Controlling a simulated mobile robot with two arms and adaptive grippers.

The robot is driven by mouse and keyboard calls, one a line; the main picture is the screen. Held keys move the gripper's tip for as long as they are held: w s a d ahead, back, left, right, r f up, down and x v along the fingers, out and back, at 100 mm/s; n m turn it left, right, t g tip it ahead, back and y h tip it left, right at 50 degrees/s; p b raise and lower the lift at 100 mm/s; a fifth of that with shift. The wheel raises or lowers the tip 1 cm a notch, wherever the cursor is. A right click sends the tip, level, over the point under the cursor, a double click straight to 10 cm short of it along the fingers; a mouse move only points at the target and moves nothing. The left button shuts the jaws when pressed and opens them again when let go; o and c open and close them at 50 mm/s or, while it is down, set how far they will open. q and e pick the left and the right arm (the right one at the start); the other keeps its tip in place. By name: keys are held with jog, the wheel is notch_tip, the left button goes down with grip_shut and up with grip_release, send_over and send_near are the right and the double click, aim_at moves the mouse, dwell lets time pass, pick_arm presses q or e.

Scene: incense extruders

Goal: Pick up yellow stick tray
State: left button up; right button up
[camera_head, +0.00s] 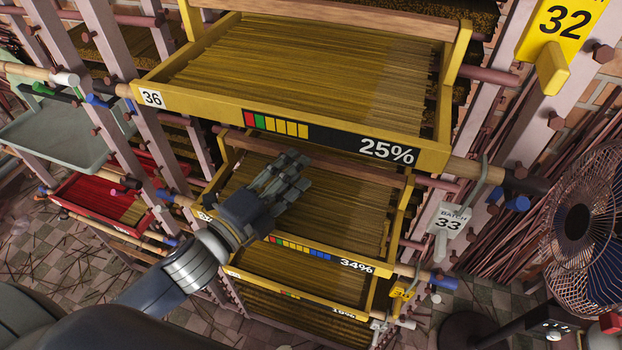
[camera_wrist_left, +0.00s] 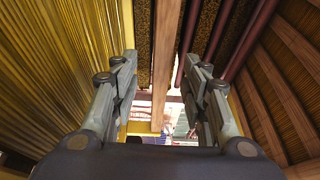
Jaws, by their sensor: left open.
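Several yellow stick trays are stacked on a rack in the head view. The top tray (camera_head: 200,105) is labelled 36 and 25% and is full of thin brown-yellow sticks. Below it is a second tray (camera_head: 385,270) marked 34%, also filled with sticks. A third tray (camera_head: 345,310) sits lower, its label hard to read. My left gripper (camera_head: 298,174) is over the second tray, below the top tray's front; I cannot tell if it touches anything. In the left wrist view the gripper's (camera_wrist_left: 161,68) fingers are apart with nothing held between them. My right gripper is out of view.
Pink rack posts (camera_head: 160,110) and protruding pegs flank the trays. A batch 33 tag (camera_head: 451,222) hangs at right, below a yellow 32 tag (camera_head: 562,25). A fan (camera_head: 580,225) stands at the right. A red tray (camera_head: 95,205) and a grey-green tray (camera_head: 55,140) are at left.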

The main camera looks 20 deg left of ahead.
aim_at(311, 154)
pick_arm(q)
jog(key=shift+w+d, duration=0.1)
jog(key=shift+w+r, duration=0.15)
jog(key=p+x, duration=0.2)
jog(key=x, duration=0.2)
jog(key=shift+w+d+p, duration=0.25)
jog(key=shift+w+p, duration=0.1)
jog(key=shift+w, duration=0.05)
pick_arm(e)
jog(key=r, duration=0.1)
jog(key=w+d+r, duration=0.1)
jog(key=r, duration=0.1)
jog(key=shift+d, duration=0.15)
pick_arm(q)
jog(key=shift+s, duration=0.1)
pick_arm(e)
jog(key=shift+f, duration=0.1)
pick_arm(q)
jog(key=shift+c, duration=1)
grip_shut()
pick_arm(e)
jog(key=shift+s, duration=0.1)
